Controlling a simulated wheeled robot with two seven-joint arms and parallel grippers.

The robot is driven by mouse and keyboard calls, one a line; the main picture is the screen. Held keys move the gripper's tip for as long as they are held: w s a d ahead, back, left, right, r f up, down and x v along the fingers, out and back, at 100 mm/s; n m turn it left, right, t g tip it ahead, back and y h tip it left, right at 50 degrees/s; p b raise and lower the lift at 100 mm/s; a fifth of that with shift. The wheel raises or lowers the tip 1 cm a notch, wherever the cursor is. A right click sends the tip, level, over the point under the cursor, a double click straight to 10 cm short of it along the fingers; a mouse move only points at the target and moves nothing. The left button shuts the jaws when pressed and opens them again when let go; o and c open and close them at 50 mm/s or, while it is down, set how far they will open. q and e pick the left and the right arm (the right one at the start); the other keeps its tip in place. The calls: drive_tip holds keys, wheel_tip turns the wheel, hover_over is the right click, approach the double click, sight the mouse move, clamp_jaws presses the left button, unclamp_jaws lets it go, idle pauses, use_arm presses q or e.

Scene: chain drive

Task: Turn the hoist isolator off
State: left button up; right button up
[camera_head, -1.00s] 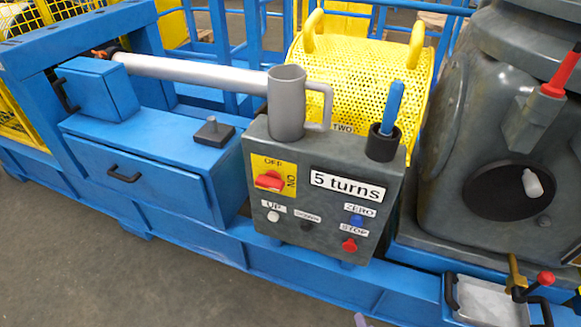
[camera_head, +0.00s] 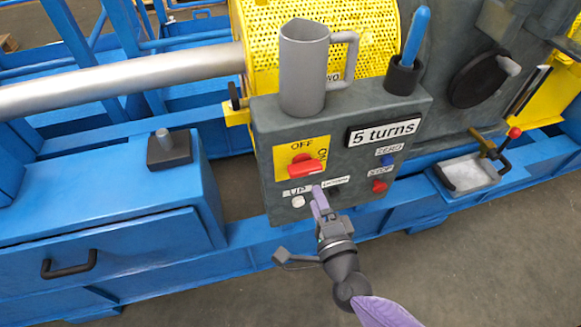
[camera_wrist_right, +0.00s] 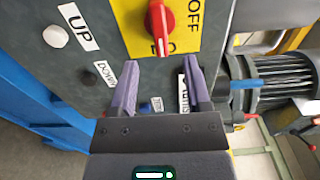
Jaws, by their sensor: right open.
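The hoist isolator is a red rotary knob (camera_head: 306,168) on a yellow plate (camera_head: 283,160) marked OFF at the top and ON at the right. In the head view its bar lies nearly level, pointing toward ON. In the right wrist view the knob (camera_wrist_right: 160,25) lies ahead of the gap between my fingers, its white mark toward the ON side. My right gripper (camera_head: 318,196) is open and empty, just below the knob in the head view. Its two purple fingers also show in the right wrist view (camera_wrist_right: 158,65), apart from the knob. My left gripper is out of view.
The grey control box has white UP (camera_head: 298,202), blue ZERO (camera_head: 387,160) and red STOP (camera_head: 379,186) buttons near the knob. A grey mug (camera_head: 303,75) and a blue-handled tool (camera_head: 415,40) stand on top. A blue drawer unit (camera_head: 110,235) is at left.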

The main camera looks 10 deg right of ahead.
sight(307, 175)
drive_tip(key=w+b, duration=0.1)
drive_tip(key=w, duration=0.6)
drive_tip(key=shift+w+f+b, duration=0.1)
drive_tip(key=shift+w+b, duration=0.15)
drive_tip(key=shift+b, duration=0.1)
drive_tip(key=shift+w, duration=0.65)
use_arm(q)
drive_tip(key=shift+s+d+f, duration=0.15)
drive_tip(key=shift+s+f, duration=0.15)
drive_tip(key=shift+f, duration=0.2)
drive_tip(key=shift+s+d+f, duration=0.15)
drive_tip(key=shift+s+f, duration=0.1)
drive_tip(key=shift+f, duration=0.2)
use_arm(e)
drive_tip(key=shift+c, duration=1.1)
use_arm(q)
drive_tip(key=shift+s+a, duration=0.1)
use_arm(e)
clamp_jaws()
